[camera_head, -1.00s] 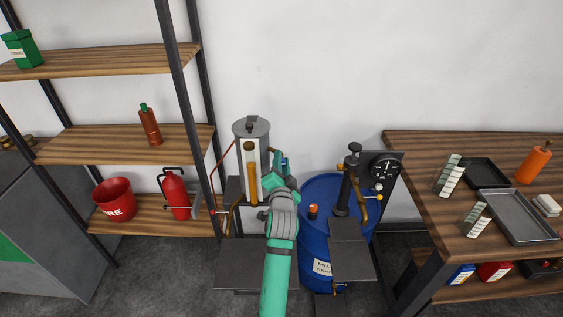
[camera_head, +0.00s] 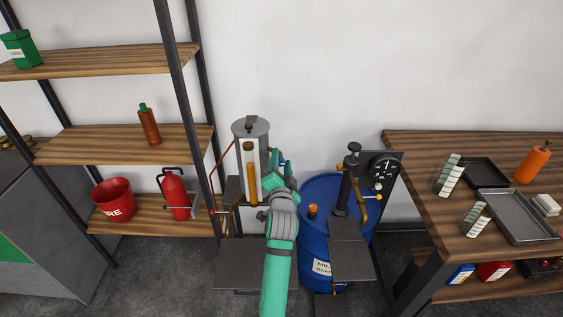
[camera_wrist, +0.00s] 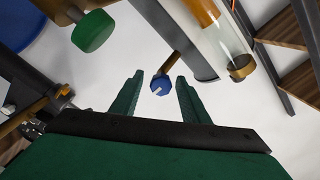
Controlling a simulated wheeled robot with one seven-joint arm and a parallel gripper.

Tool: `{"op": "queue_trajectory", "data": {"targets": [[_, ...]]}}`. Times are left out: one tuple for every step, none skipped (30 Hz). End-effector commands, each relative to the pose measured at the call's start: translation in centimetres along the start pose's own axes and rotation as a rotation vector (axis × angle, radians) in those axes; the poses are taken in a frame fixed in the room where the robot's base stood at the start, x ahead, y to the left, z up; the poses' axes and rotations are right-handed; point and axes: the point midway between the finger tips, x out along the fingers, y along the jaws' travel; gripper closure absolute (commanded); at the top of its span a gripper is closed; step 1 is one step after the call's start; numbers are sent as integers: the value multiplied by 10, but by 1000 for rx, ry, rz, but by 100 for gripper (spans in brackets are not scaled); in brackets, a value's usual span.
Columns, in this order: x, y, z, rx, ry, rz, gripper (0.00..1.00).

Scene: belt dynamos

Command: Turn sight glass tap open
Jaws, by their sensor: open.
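The sight glass (camera_head: 249,165) is an upright tube of amber liquid on the front of a grey cylinder (camera_head: 264,140). In the wrist view the glass (camera_wrist: 226,32) is at the upper right. A blue faceted knob (camera_wrist: 161,89) on a brass stem shows between my fingertips, with a gap on both sides. A green round knob (camera_wrist: 93,31) is at the upper left. I cannot tell for certain which knob is the sight glass tap. My gripper (camera_head: 277,162) is open and empty, just right of the cylinder; it also shows in the wrist view (camera_wrist: 159,79).
A blue drum (camera_head: 318,240) and a black pump stand with a dial (camera_head: 384,169) are to the right. A wooden shelf rack (camera_head: 125,143) is on the left. A workbench with trays (camera_head: 515,230) is at the right.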

Motion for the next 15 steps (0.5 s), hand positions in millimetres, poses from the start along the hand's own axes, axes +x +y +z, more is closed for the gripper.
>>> {"op": "queue_trajectory", "data": {"targets": [[-4, 1, 0, -1, 0, 1, 58], [-7, 1, 0, -1, 0, 1, 58], [-12, 1, 0, -1, 0, 1, 58], [-17, 1, 1, -1, -1, 1, 58], [-22, 1, 1, -1, -1, 1, 58], [-29, 1, 1, -1, -1, 1, 58], [-35, 1, 1, -2, -1, 0, 58], [-40, 1, 1, -2, -1, 0, 58], [-49, 1, 1, -1, -1, 1, 58], [-54, 1, 1, -1, -2, 0, 58], [-60, 1, 1, -2, -2, 1, 58], [-67, 1, 1, -3, -1, 0, 58], [-72, 1, 1, -2, -1, 1, 58], [-77, 1, 1, -2, -1, 1, 58], [-83, 1, 0, -2, -1, 1, 58]]}}
